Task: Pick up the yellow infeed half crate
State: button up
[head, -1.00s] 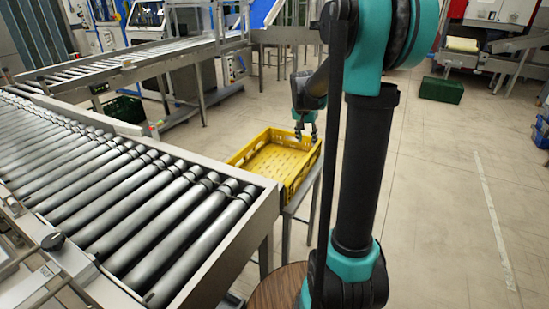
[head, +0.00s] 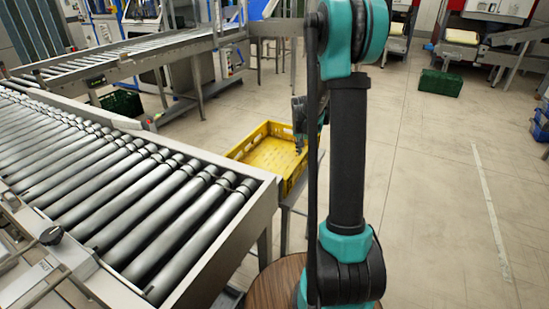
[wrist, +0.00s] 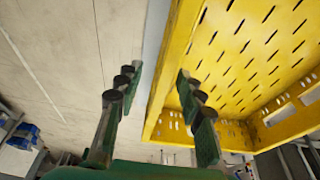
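The yellow half crate (head: 268,156) looks empty and stands upright on a grey stand just past the end of the roller conveyor. Its slotted base and side wall fill the right of the wrist view (wrist: 235,62). My gripper (head: 299,146) is low at the crate's right wall in the head view, partly hidden by my arm. In the wrist view my gripper (wrist: 157,88) is open, its fingers apart. One finger shows over the crate's inside and the other outside over the floor, with the wall's edge between them. I cannot tell whether they touch the wall.
The roller conveyor (head: 130,190) with its metal side frame runs close on the left of the crate. A second conveyor (head: 130,62) stands behind. A dark green crate (head: 440,82) lies on the floor at the back right. The floor (head: 430,190) on the right is clear.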

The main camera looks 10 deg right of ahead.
aim_at(305, 158)
jog(key=shift+a+x, duration=0.2)
jog(key=shift+x, duration=0.95)
jog(key=shift+a+x, duration=0.2)
jog(key=shift+x, duration=1)
grip_shut()
